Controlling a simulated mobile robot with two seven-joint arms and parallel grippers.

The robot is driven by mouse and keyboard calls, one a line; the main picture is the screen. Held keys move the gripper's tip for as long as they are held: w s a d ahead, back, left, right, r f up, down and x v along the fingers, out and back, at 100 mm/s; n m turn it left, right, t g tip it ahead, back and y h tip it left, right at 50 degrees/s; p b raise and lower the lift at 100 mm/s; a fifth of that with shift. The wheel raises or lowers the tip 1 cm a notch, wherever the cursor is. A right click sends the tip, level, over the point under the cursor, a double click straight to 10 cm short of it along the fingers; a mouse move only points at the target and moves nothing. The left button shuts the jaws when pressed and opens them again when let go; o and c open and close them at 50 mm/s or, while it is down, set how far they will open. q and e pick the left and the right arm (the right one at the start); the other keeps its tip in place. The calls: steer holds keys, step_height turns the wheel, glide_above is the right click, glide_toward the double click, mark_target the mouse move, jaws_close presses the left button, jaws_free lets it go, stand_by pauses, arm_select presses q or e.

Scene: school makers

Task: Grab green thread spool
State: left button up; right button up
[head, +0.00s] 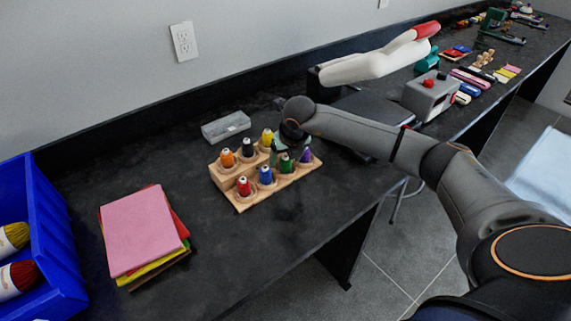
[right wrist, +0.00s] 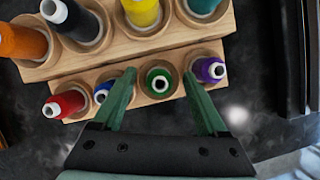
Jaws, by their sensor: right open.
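The green thread spool (head: 285,165) stands upright in the front row of a stepped wooden holder (head: 264,196), between a blue spool (head: 265,176) and a purple spool (head: 306,157). In the right wrist view the green spool (right wrist: 158,83) shows from above, between the two green fingers of my right gripper (right wrist: 160,75). The fingers are open, with a gap on each side of the spool. In the head view my right gripper (head: 279,146) is over the holder and partly hides its back row. My left gripper is not in view.
Red, orange, white-topped yellow and other spools fill the holder close around the fingers. A clear-lidded box (head: 226,126) lies behind it. A stack of coloured sheets (head: 143,230) and a blue bin (head: 52,240) are at left.

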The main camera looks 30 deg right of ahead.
steer(key=shift+w+f, duration=0.1)
steer(key=shift+f, duration=0.1)
jaws_close()
stand_by(0.5)
